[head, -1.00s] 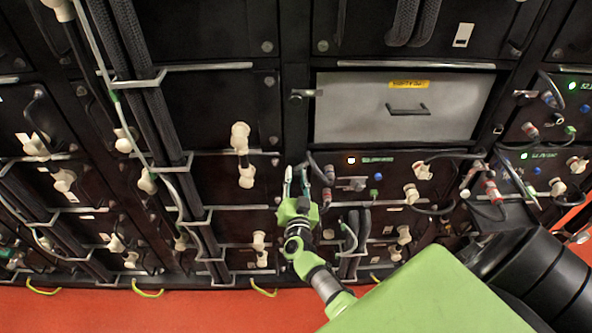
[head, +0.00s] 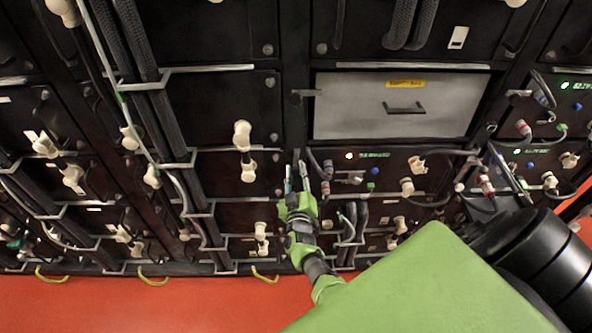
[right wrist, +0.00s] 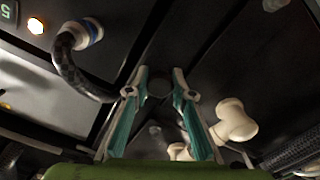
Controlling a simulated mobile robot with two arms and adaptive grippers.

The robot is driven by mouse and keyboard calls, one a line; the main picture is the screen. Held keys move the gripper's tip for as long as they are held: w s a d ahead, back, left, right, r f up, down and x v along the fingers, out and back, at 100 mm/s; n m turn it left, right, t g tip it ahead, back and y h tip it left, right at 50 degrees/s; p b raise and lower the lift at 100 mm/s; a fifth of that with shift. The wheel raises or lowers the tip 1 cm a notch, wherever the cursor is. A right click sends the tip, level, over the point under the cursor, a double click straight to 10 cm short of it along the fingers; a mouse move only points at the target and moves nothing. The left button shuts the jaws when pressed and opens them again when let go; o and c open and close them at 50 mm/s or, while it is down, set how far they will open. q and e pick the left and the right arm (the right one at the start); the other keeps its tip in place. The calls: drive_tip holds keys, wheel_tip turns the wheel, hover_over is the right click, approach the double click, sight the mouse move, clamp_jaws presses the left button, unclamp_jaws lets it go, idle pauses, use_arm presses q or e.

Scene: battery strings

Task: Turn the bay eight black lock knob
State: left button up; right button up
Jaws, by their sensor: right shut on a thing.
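The black lock knob (right wrist: 158,84) shows as a small dark round piece between the fingertips in the right wrist view. My right gripper (right wrist: 158,80) is shut on it, one teal-lined finger on each side. In the head view my right gripper (head: 296,163) reaches up to the dark post left of a lit control panel (head: 343,168); the knob is too small and dark to make out there. The bay number cannot be read. My left gripper is not in view.
Cream cable connectors (head: 242,135) and thick black cables (head: 152,75) stick out from the rack. A grey drawer front (head: 360,120) with a yellow label is above right of the gripper. A curved cable (right wrist: 72,70) with a blue-ringed plug lies close left in the wrist view. The orange floor (head: 180,305) is clear.

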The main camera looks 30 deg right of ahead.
drive_tip(key=shift+w+r+n, duration=0.1)
drive_tip(key=shift+r+n, duration=0.1)
drive_tip(key=shift+n, duration=0.4)
drive_tip(key=o, duration=1.1)
drive_tip(key=shift+o, duration=0.2)
drive_tip(key=shift+f, duration=0.15)
